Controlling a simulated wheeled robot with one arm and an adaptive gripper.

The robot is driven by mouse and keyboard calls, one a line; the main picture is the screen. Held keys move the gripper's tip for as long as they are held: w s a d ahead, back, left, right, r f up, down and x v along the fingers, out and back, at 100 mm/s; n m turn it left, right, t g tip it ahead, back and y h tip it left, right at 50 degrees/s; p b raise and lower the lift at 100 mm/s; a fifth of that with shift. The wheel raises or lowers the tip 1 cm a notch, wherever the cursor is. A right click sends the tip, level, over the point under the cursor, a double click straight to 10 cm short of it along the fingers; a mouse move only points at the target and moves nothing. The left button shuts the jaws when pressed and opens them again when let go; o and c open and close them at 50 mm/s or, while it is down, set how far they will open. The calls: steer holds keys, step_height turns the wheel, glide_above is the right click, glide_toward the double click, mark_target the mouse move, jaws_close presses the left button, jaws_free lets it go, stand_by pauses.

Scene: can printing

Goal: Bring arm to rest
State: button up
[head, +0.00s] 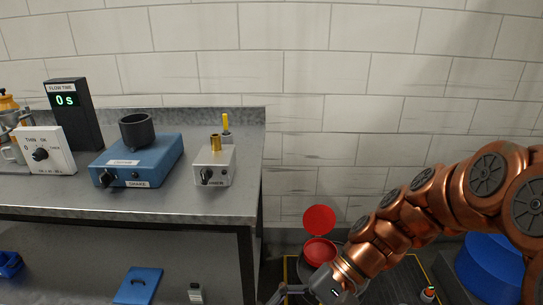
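My copper-coloured arm (420,215) reaches in from the right edge and slopes down to the lower middle of the head view. My gripper (284,294) is at the bottom edge, low in front of the bench's right end. The frame cuts part of it off, so its fingers and anything between them are not clear. It is beside a round container with a red open lid (319,220) on the floor.
A grey metal bench (215,205) fills the left, bearing a blue shaker (140,160), a small white box (214,166), a dial box (50,150) and a black flow timer (75,115). A blue drum (490,270) stands right, behind my arm. White brick wall closes the back.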

steer(key=s+d+r+n+t+h+p, duration=0.3)
steer(key=s+d+r+h+p, duration=0.6)
steer(key=d, duration=0.5)
steer(key=shift+s+d+r+n+p, duration=0.25)
steer(key=shift+s+r+p, duration=0.25)
steer(key=shift+r+p, duration=0.35)
